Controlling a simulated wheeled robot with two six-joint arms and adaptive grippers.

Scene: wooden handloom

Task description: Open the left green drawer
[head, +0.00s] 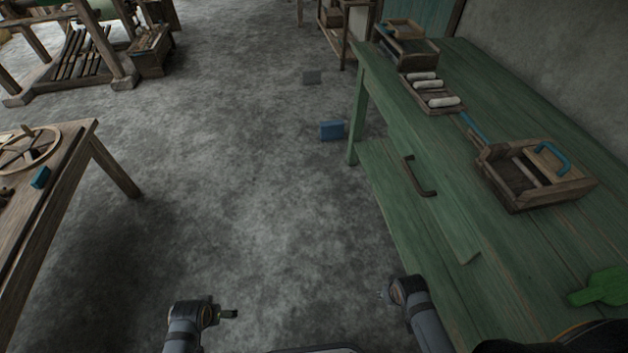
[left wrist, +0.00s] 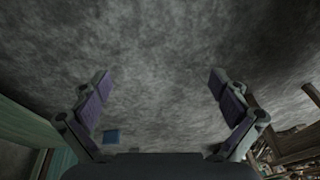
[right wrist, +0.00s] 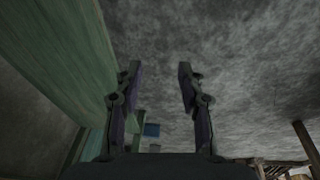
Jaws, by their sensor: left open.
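The green workbench (head: 520,250) stands on the right in the head view. A dark curved handle (head: 418,176) is on its green drawer front (head: 432,207), facing the open floor; I cannot see a gap that shows the drawer pulled out. My left gripper (left wrist: 160,84) is open and empty over bare floor in the left wrist view. My right gripper (right wrist: 157,72) is open and empty, with the green bench's side left of it in the right wrist view. Both grippers are apart from the handle. In the head view their fingers are hardly visible.
On the bench are a wooden tray (head: 540,193) with a blue handle, a box of white rolls (head: 429,97) and a green piece (head: 601,287). A blue block (head: 332,130) lies on the floor. A wooden table (head: 50,190) stands left. The floor between is clear.

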